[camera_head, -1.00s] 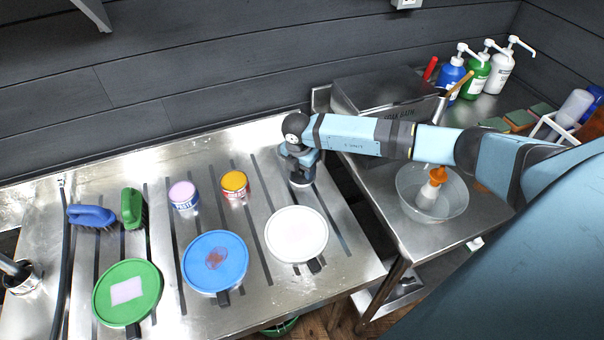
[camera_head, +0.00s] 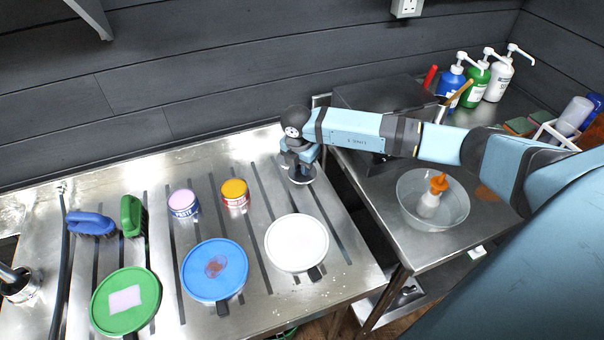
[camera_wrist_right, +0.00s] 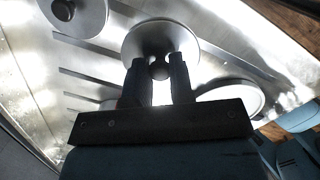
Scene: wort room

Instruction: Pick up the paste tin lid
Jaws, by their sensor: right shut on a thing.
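The paste tin lid (camera_wrist_right: 160,32), a round grey metal disc with a dark knob, is between the fingers of my right gripper (camera_wrist_right: 160,70) in the wrist view. The fingers are shut on its knob. In the head view my right gripper (camera_head: 299,165) points down over the steel drainer, and the lid's rim shows just below it; the gap to the drainer is hard to judge. The paste tin (camera_head: 184,205), with pale pink contents, stands open to the left. My left gripper is not in view.
An orange-topped tin (camera_head: 235,194) stands beside the paste tin. White (camera_head: 297,243), blue (camera_head: 214,270) and green (camera_head: 126,301) round pieces lie in front. Another knobbed disc (camera_wrist_right: 75,14) lies near the lid. A clear bowl (camera_head: 433,200) stands on the right table.

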